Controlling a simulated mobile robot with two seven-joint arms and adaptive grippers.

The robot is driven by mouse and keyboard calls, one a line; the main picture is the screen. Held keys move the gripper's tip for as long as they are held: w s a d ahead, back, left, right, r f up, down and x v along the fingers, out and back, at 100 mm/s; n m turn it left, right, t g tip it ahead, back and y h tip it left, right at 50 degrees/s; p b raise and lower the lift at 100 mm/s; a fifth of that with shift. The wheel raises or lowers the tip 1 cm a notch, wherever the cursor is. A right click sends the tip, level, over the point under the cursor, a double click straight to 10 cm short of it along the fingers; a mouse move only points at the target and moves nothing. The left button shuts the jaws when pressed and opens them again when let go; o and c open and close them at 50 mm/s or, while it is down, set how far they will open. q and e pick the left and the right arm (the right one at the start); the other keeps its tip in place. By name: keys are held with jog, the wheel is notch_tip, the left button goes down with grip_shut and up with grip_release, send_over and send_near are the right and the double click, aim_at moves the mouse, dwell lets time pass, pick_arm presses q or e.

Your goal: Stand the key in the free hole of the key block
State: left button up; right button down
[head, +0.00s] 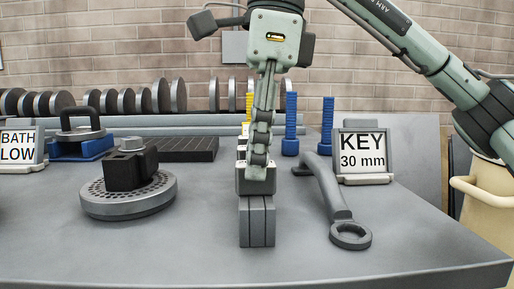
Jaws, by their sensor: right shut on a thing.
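My right gripper (260,172) hangs fingers down at the centre and is shut. What it holds is mostly hidden behind its fingers, so I cannot tell which thing it is. Directly at and below the fingertips is a grey block (257,222) with upright grooves on its front face. The fingers hide part of its upper portion, and I cannot make out a free hole. A grey ring spanner (331,192) lies on the table to the right, in front of a sign (363,151) reading "KEY 30 mm". My left gripper is out of view.
A perforated round disc (100,207) with a dark block (127,171) on it lies at left. Two blue posts (291,127) (327,128) and a yellow one (249,105) stand behind. A rack of rollers (120,101) lines the back. The front table (180,262) is clear.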

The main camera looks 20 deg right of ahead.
jog(key=c, duration=1.2)
grip_release()
jog(key=o, duration=0.5)
jog(key=shift+c, duration=0.2)
jog(key=shift+r, duration=0.1)
notch_tip(320, 180, up, 2)
jog(key=p, duration=0.2)
jog(key=shift+d+r+p, duration=0.15)
jog(key=shift+r+p, duration=0.05)
jog(key=shift+p, duration=0.2)
jog(key=shift+s+d+r, duration=0.1)
jog(key=shift+d+r, duration=0.05)
jog(key=shift+r, duration=0.95)
jog(key=shift+s+d+r, duration=0.1)
jog(key=shift+r, duration=1)
